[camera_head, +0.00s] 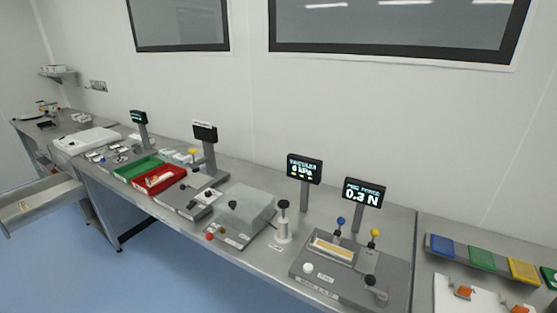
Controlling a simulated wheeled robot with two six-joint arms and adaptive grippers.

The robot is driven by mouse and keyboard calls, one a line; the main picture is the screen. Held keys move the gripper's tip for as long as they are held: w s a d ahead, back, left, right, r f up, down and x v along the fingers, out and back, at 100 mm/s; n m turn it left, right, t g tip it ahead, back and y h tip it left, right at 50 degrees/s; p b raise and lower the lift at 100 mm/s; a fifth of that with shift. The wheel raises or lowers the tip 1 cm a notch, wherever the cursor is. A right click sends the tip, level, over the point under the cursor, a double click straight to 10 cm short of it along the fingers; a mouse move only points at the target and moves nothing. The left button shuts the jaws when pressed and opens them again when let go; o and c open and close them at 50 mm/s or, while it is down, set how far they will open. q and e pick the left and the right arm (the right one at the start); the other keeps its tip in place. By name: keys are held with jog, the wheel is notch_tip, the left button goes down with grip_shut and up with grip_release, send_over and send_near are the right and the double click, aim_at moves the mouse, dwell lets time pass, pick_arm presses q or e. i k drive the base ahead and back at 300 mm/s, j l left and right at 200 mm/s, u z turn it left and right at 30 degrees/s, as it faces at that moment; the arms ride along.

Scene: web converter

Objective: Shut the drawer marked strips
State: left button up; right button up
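An open metal drawer (62,190) juts out at the left edge of the head view, below the bench top and over the blue floor. Its left end is cut off by the picture edge. A small pale item or label shows on it, too small to read, so I cannot tell whether it is marked strips. Neither of my grippers is in view.
A long steel bench (245,262) runs along the wall. It carries a green tray (139,167), a red tray (160,179), a grey box (246,207), a lever fixture (335,262) and several small displays. The blue floor (85,265) in front is clear.

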aim_at(44, 197)
jog(key=j+u, duration=0.1)
jog(key=u, duration=0.3)
jog(key=i+j+u, duration=0.3)
jog(key=j, duration=0.3)
jog(key=i+j+u, duration=0.3)
jog(key=j, duration=0.25)
jog(key=i+j+u, duration=0.4)
jog(key=i+j, duration=1.6)
jog(key=i+j+z, duration=0.15)
jog(key=i, duration=0.35)
jog(key=i+j+z, duration=0.15)
jog(key=i, duration=0.3)
jog(key=i+j+z, duration=0.15)
jog(key=i, duration=0.3)
jog(key=i+j+z, duration=0.2)
jog(key=i+j, duration=0.15)
jog(key=i, duration=0.1)
